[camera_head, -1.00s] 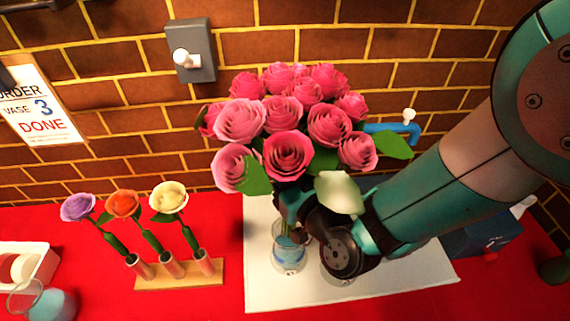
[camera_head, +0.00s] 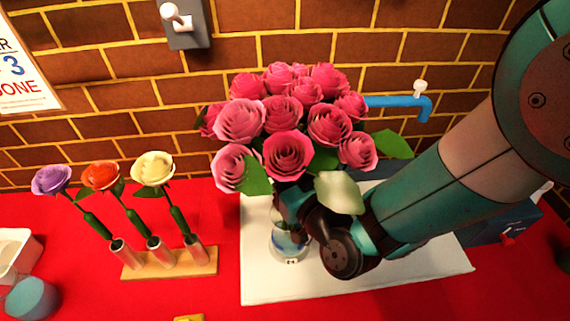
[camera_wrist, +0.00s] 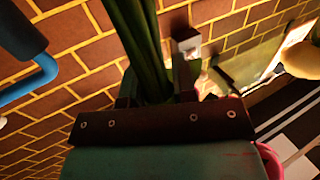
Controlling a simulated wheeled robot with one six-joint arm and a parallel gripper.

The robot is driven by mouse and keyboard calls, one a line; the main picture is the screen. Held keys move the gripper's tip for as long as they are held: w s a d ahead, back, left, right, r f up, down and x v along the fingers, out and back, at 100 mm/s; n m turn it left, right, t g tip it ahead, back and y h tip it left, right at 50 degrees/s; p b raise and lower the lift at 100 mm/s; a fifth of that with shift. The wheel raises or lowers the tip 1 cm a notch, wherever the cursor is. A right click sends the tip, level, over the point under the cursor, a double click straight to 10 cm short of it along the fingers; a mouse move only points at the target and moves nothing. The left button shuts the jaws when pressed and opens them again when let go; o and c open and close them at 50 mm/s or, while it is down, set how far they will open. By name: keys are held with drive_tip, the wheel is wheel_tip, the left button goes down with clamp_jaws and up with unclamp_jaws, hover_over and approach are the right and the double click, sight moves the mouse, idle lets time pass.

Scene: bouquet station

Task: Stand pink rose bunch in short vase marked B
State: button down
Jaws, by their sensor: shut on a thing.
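The pink rose bunch (camera_head: 287,125) is upright, blooms high, in front of the brick wall. My gripper (camera_head: 296,208) is shut on its green stems, which also run between the jaws (camera_wrist: 155,100) in the wrist view (camera_wrist: 140,45). A short clear vase (camera_head: 290,246) with blue in it stands on the white mat, just below my gripper. Its mark is too small to read. My gripper and wrist hide part of the vase and the lower stems, so I cannot tell whether the stem ends are inside it.
A wooden stand (camera_head: 170,264) with purple, orange and cream roses is left of the white mat (camera_head: 262,285). A blue cup (camera_head: 32,299) and white tray (camera_head: 15,252) are far left. A blue tap (camera_head: 400,103) juts from the wall. A blue box (camera_head: 505,225) stands right.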

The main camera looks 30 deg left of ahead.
drive_tip(key=shift+f+b, duration=2.05)
drive_tip(key=shift+f, duration=0.25)
drive_tip(key=shift+f+b, duration=0.55)
drive_tip(key=c, duration=0.8)
unclamp_jaws()
